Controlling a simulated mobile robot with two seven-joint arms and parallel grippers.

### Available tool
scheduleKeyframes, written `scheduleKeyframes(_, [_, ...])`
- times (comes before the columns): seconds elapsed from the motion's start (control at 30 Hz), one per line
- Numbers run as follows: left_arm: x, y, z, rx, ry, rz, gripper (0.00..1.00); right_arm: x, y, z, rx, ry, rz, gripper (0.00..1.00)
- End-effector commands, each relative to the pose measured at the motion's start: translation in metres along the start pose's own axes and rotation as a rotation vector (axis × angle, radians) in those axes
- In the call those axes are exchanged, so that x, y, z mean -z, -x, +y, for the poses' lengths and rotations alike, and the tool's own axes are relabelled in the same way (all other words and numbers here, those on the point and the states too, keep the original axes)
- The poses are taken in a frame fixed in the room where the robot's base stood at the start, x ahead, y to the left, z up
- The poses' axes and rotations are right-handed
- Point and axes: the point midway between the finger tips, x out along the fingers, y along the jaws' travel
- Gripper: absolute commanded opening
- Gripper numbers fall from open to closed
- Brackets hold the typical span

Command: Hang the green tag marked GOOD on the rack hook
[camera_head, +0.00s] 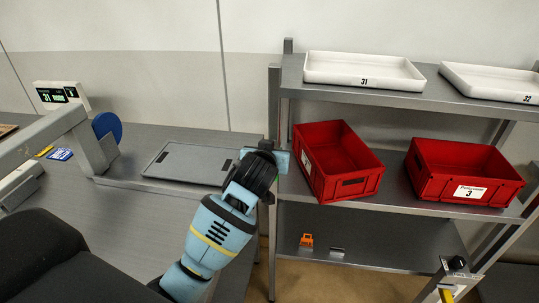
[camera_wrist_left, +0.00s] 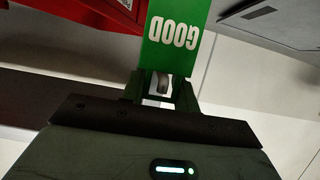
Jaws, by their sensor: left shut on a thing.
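The green tag marked GOOD (camera_wrist_left: 175,38) fills the top middle of the left wrist view, its lettering upside down there. My left gripper (camera_wrist_left: 160,88) is shut on the tag's near end. In the head view my left gripper (camera_head: 266,152) is at the rack's left post, beside the left red bin; the tag's lettering does not show there. The rack (camera_head: 390,98) stands on the right. I cannot make out the hook clearly in either view. My right gripper is not in view.
Red bins (camera_head: 325,187) (camera_head: 446,200) sit on the middle shelf, the left one turned askew. White trays (camera_head: 362,72) (camera_head: 490,84) are on top. An orange item (camera_head: 306,240) lies on the lower shelf. The grey table (camera_head: 130,235) carries a grey flat panel (camera_head: 185,163).

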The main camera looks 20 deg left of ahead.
Motion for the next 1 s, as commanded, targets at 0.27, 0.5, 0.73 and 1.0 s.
scheduleKeyframes(0.27, [0.008,-0.013,0.0,0.0,0.001,0.005,0.09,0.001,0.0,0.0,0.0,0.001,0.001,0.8])
scheduleKeyframes(0.5, [0.005,-0.024,0.0,0.0,0.001,0.003,0.09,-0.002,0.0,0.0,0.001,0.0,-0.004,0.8])
scheduleKeyframes(0.73, [0.004,-0.028,0.0,0.0,0.001,0.003,0.09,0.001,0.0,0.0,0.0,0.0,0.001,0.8])
scheduleKeyframes(1.0, [0.003,-0.029,0.0,0.0,0.001,0.002,0.09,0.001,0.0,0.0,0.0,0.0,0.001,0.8])
